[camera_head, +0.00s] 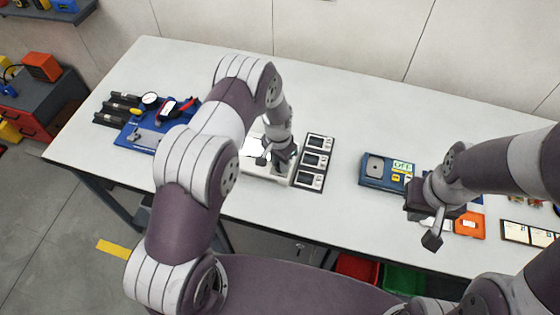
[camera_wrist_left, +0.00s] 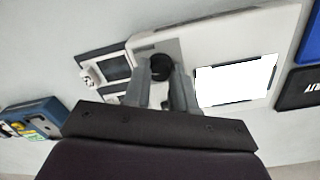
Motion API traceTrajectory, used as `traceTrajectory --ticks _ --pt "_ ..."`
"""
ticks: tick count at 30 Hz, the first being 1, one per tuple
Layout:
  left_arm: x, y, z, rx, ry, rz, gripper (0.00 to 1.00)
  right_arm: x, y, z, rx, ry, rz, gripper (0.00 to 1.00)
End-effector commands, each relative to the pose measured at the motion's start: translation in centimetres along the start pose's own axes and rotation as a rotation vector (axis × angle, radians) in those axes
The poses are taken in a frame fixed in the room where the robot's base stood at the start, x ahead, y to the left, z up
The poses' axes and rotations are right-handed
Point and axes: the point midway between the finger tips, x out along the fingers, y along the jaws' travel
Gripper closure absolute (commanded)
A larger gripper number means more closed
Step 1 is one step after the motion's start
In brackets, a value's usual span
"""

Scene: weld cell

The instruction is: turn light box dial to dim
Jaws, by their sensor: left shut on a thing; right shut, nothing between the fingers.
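The light box (camera_head: 262,173) is a low white box on the table, under my left gripper. Its lit white panel (camera_wrist_left: 236,81) shows to the right of the fingers in the left wrist view. The dial (camera_wrist_left: 161,65) is a round black knob on the box's grey strip. My left gripper (camera_head: 266,158) is shut on the dial, with one finger on each side of it in the left wrist view (camera_wrist_left: 163,82). The arm and gripper hide the dial in the head view. My right gripper (camera_head: 432,240) is shut and empty near the table's front edge at the right.
A strip with three dark panels (camera_head: 314,162) stands close to the right of the light box. A blue device with an "OFF" display (camera_head: 378,184) is further right. A blue mat with gauges (camera_head: 138,142) lies at the left. The back of the table is clear.

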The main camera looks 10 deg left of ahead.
Motion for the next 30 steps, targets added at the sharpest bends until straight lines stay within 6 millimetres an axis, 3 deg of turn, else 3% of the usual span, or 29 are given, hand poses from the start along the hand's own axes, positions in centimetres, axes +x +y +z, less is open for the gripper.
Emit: traceTrajectory --ticks 8,30 --pt "0.2 0.0 -0.1 -0.170 0.009 -0.001 1.00 1.4 0.0 0.2 0.000 0.000 0.000 1.00" --pt "0.0 0.0 -0.1 -0.869 0.039 0.000 1.00 4.2 0.0 0.5 0.000 0.000 0.000 1.00"
